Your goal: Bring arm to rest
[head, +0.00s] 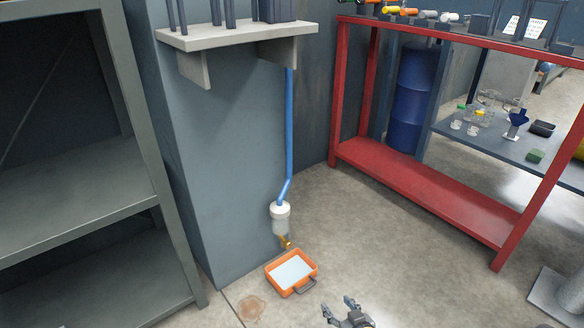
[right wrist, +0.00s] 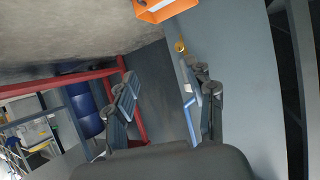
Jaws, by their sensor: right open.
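My right gripper (head: 339,307) shows at the bottom edge of the head view, in front of and a little right of the orange tray (head: 273,279). Its two fingers are spread apart with nothing between them. In the right wrist view the same open gripper (right wrist: 165,90) has free space between its fingers, with grey wall behind. The rest of the right arm is cut off below the head view. My left gripper is in neither view.
A clear filter bowl (head: 280,220) with a brass valve hangs from a blue pipe (head: 289,140) above the tray. A grey shelf (head: 70,190) stands left. A red bench frame (head: 430,192) stands right, with a blue barrel (head: 412,100) behind. A brown stain (head: 251,309) marks the floor.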

